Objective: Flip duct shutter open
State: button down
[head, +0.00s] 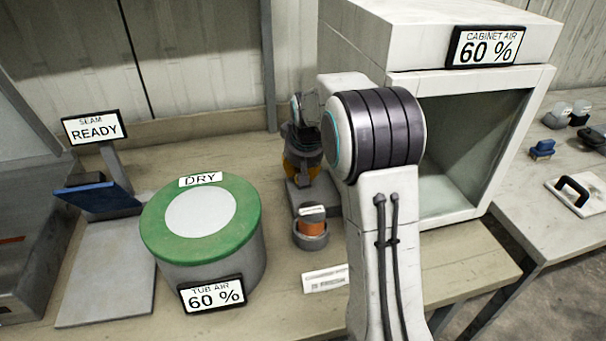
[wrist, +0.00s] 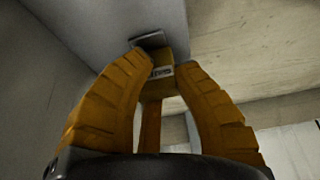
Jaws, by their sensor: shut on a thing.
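A dark flat piece (wrist: 149,40) sits just beyond the fingertips against a grey wall. I take the tab to be part of the duct shutter, but cannot tell for sure. In the head view, the gripper (head: 301,172) is pointed down to the left of the white cabinet (head: 400,201), partly behind my arm. The shutter itself is not visible there.
The cabinet's sign (head: 487,48) reads CABINET AIR 60 %. A green-lidded tub (head: 242,205) marked DRY stands left of the gripper. A READY sign (head: 96,127) is at far left. Bare bench shows at front centre.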

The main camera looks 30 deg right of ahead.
jog(key=shift+w+d+r, duration=0.1)
jog(key=shift+w+d, duration=0.15)
jog(key=shift+d, duration=0.05)
jog(key=c, duration=1.5)
grip_release()
jog(key=o, duration=0.3)
jog(key=shift+w+d, duration=0.1)
jog(key=shift+d, duration=0.1)
jog(key=o, duration=0.5)
jog(key=shift+a, duration=0.1)
jog(key=shift+c, duration=0.2)
jog(key=shift+a, duration=0.1)
jog(key=shift+r, duration=0.1)
jog(key=d+v, duration=0.1)
jog(key=v, duration=1)
jog(key=shift+s+a+r, duration=0.25)
jog(key=shift+a, duration=0.25)
